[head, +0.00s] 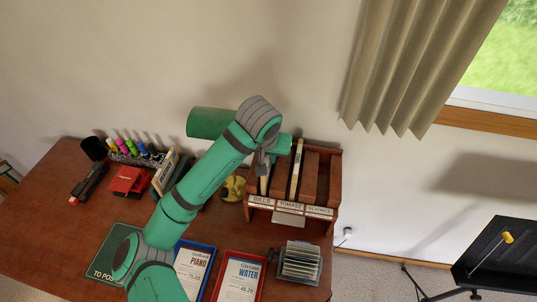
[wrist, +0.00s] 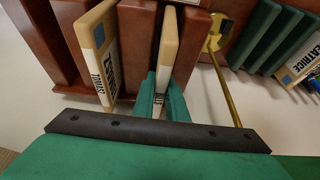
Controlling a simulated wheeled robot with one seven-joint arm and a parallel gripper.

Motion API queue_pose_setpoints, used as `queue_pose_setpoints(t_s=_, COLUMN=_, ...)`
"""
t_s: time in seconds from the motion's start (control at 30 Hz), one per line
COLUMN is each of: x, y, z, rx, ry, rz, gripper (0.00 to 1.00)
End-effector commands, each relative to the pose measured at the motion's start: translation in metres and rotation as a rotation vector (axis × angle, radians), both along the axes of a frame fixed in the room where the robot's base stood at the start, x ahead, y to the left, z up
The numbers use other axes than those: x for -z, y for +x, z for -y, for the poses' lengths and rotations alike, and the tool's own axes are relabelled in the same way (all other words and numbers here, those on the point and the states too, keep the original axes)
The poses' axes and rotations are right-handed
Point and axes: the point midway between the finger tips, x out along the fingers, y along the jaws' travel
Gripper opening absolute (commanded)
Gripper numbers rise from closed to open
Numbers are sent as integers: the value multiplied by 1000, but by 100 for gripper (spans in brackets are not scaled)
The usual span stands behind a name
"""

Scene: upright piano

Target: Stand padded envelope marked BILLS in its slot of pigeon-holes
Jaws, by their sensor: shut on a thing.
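The brown wooden pigeon-holes (head: 333,180) stand at the right end of the piano top. Their slots are labelled BILLS, TOMASZ and BEATRICE from left to right. My gripper (head: 266,160) is over the BILLS slot. In the wrist view my gripper (wrist: 162,102) is shut on a cream padded envelope (wrist: 169,38). It is upright between two wooden walls of the BILLS slot, with its lower part hidden. Its marking is mostly covered by the fingers, so I cannot read it. I cannot tell whether it touches the slot floor.
An envelope marked TOMASZ (wrist: 92,42) stands in the middle slot, and it also shows in the head view (head: 297,168). A brass stand (head: 232,188) is just left of the pigeon-holes.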

Motion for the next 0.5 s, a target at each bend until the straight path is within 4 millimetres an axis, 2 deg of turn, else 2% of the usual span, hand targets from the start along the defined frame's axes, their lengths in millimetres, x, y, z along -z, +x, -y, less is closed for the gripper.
queue_pose_setpoints(t_s=0.1, x=0, y=0, z=0, rx=0, ry=0, rz=0, gripper=0)
queue_pose_setpoints(t_s=0.13, x=0, y=0, z=0, rx=0, ry=0, rz=0, gripper=14)
queue_pose_setpoints(t_s=0.2, x=0, y=0, z=0, rx=0, ry=0, rz=0, gripper=31)
queue_pose_setpoints(t_s=0.23, x=0, y=0, z=0, rx=0, ry=0, rz=0, gripper=34)
queue_pose_setpoints(t_s=0.5, x=-1, y=0, z=0, rx=0, ry=0, rz=0, gripper=34)
